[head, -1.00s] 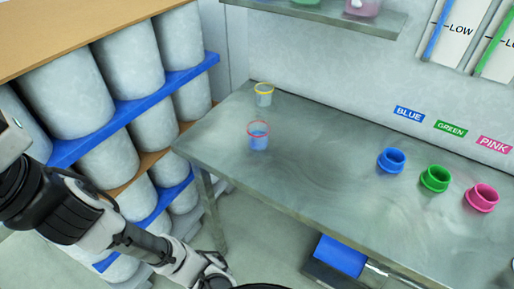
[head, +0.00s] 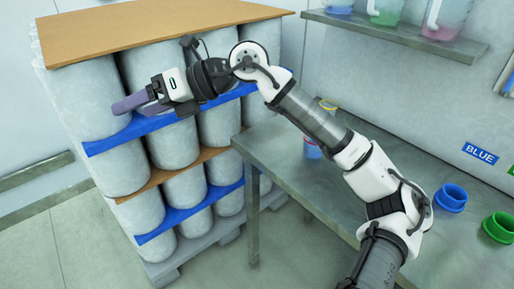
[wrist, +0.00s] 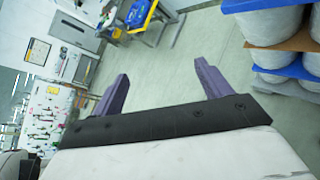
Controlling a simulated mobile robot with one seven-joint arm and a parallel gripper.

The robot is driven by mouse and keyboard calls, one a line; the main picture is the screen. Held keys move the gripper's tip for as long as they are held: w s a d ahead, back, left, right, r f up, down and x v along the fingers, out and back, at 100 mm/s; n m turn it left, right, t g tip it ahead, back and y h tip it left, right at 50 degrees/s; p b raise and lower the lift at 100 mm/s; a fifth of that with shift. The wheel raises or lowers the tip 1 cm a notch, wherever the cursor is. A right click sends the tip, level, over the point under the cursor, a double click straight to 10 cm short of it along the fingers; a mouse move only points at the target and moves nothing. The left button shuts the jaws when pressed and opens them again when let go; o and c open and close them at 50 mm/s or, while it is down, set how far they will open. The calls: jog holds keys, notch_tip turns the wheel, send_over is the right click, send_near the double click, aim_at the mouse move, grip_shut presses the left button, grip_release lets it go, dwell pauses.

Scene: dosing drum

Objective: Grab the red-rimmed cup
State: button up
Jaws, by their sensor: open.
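The red-rimmed cup (head: 312,150) stands on the metal table (head: 290,168) near its left end. It is partly hidden behind my arm, and a little blue shows in it. The yellow-rimmed cup (head: 328,105) is behind it, also partly covered by my arm. My gripper (head: 130,104) is well to the left of the cups, in front of the stacked drums, pointing left. In the wrist view my gripper (wrist: 163,85) has its two purple fingers wide apart with nothing between them. No cup shows in the wrist view.
Pale drums (head: 173,146) on blue and brown layers stand left of the table. A blue ring-like container (head: 450,197) and a green one (head: 500,227) are on the table's right. A shelf (head: 400,30) with jugs hangs above. Open floor (wrist: 190,50) shows in the wrist view.

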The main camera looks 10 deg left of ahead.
jog(key=w+d+f+m+t+h+b, duration=0.1)
jog(key=w+d+f+m+t+h, duration=0.25)
jog(key=w+d, duration=0.55)
jog(key=w+d+f+m+t+h, duration=0.2)
jog(key=w+d+f+t+h, duration=0.2)
jog(key=w+d, duration=0.6)
jog(key=w+d+f+m+t+h, duration=0.1)
jog(key=d+f+m+h, duration=0.2)
jog(key=d, duration=1.2)
jog(key=shift+h, duration=0.25)
jog(key=x, duration=0.6)
jog(key=shift+w+a+r, duration=0.25)
jog(key=shift+w+a, duration=0.05)
jog(key=shift+a, duration=0.1)
jog(key=shift+w+p+x, duration=0.2)
jog(key=shift+p+x, duration=0.35)
jog(key=shift+x, duration=1)
jog(key=shift+w+p+x, duration=0.15)
jog(key=shift+p+x, duration=0.4)
jog(key=shift+x, duration=1)
jog(key=shift+d, duration=0.15)
jog(key=shift+r, duration=0.1)
jog(key=c, duration=1.1)
jog(key=shift+r, duration=0.2)
